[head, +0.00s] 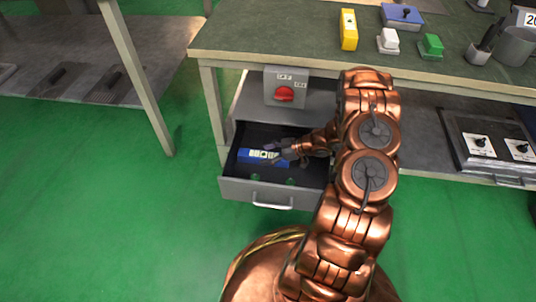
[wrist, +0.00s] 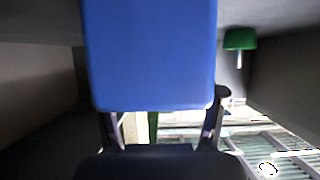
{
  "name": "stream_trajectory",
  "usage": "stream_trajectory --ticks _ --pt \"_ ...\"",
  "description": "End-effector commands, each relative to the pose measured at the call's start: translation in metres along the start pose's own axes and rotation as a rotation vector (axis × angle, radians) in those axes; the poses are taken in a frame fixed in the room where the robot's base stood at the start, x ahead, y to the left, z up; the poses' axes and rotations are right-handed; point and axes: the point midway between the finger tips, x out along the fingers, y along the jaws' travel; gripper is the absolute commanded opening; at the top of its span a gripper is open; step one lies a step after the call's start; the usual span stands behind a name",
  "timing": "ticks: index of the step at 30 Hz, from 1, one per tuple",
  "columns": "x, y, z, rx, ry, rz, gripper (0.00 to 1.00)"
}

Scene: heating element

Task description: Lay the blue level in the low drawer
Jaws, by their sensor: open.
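The blue level (head: 246,156) lies inside the low drawer (head: 240,190), toward its left side, with pale markings along it. The drawer is pulled open under the workbench. My gripper (head: 283,153) reaches into the drawer from the right, at the right end of the level. In the wrist view the level (wrist: 150,55) fills the upper middle as a plain blue face. The gripper's fingertips (wrist: 162,118) show at its lower corners and are open. Whether they touch the level I cannot tell.
Small green things (head: 290,182) are at the drawer's front; one green piece (wrist: 240,40) shows in the wrist view. A grey switch box with a red knob (head: 284,94) is above the drawer. A yellow level (head: 348,30) and several blocks stand on the bench (head: 280,40).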

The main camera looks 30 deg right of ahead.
Motion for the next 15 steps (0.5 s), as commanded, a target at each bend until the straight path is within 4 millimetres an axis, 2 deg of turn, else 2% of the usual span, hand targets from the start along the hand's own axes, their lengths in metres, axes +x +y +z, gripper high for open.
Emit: stream_trajectory --ticks 15 --pt "-0.066 0.001 -0.003 -0.001 0.001 0.002 0.68"
